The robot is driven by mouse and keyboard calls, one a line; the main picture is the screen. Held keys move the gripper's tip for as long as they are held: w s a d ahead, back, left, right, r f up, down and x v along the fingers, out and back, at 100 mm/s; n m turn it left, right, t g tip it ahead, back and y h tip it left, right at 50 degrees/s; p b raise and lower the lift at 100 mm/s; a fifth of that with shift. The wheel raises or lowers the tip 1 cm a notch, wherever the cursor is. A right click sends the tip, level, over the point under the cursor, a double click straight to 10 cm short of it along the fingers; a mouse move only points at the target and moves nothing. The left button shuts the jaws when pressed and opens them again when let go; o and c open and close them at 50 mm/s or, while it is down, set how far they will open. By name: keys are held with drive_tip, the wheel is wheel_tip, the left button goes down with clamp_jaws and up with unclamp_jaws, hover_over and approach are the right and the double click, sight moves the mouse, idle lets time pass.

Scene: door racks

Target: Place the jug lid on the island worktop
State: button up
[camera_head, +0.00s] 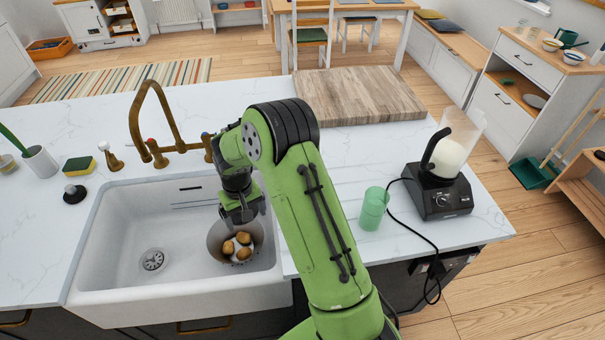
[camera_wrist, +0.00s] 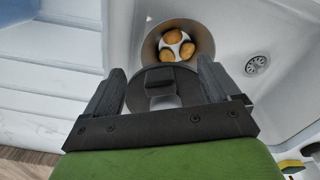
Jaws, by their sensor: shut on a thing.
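The jug lid (camera_wrist: 140,90), a dark round disc with a raised block in its middle, sits between my fingers in the wrist view. My gripper (camera_wrist: 160,66) is shut on it; the exact contact is partly hidden. In the head view my gripper (camera_head: 242,213) points down over the right part of the sink, above a bowl, and the lid is hard to make out there. The island worktop (camera_head: 335,160) is white with grey veins and surrounds the sink. The blender jug (camera_head: 459,140), holding something white, stands without a lid on its black base (camera_head: 437,192) at right.
The metal bowl (camera_head: 215,240) in the white sink (camera_head: 125,215) holds several potatoes and something white. A brass tap (camera_head: 145,110) rises behind it. A green cup (camera_head: 373,209) and black cable are near the blender. A wooden board (camera_head: 358,95) lies behind. Worktop between board and sink is clear.

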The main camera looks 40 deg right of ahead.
drive_tip(key=w+d+r+m+b, duration=0.2)
drive_tip(key=d+r, duration=0.1)
drive_tip(key=d, duration=0.8)
drive_tip(key=w+d+r+m+b, duration=0.1)
drive_tip(key=w+d+r+m, duration=0.2)
drive_tip(key=d, duration=0.8)
drive_tip(key=f, duration=0.2)
drive_tip(key=s+f, duration=0.1)
drive_tip(key=f, duration=0.5)
drive_tip(key=shift+s+a+f, duration=0.1)
drive_tip(key=shift+s+f, duration=0.05)
drive_tip(key=shift+b, duration=0.3)
